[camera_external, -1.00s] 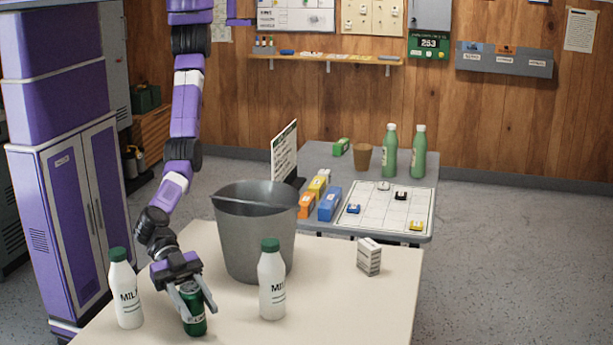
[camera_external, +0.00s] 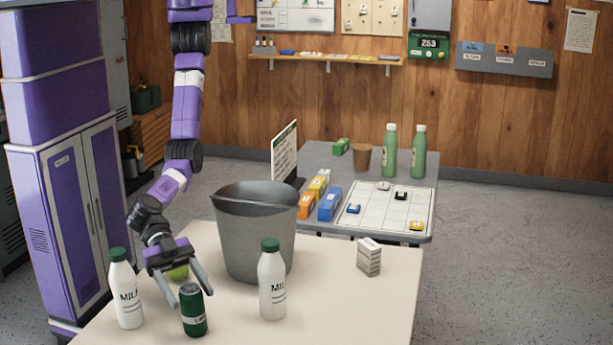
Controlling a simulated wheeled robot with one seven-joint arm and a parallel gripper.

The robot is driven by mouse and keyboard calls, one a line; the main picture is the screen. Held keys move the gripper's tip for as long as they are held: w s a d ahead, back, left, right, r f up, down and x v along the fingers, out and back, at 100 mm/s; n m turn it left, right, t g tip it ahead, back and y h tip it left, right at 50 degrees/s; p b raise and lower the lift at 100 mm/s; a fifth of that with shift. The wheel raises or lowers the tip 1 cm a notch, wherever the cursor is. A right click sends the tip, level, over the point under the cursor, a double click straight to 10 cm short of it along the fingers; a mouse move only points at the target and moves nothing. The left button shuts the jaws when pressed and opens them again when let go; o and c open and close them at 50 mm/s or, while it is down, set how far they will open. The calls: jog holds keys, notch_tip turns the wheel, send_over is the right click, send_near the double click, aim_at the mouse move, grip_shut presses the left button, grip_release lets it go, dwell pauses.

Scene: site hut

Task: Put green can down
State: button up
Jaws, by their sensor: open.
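A green can (camera_external: 194,312) stands upright on the cream table (camera_external: 345,315), between two milk bottles near its front. My gripper (camera_external: 189,298) is open. Its fingers spread just behind and above the can, and the hand is behind the can. Nothing shows between the fingers as held. In this single view I cannot tell whether a fingertip still touches the can.
White milk bottles with green caps stand left (camera_external: 126,290) and right (camera_external: 272,281) of the can. A grey bucket (camera_external: 252,232) stands behind. A yellow-green round thing (camera_external: 178,272) is partly hidden behind my gripper. A small white box (camera_external: 369,257) stands right; the table's right front is clear.

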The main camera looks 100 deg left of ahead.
jog(key=v, duration=0.7)
jog(key=shift+s+a, duration=0.25)
jog(key=shift+r, duration=0.1)
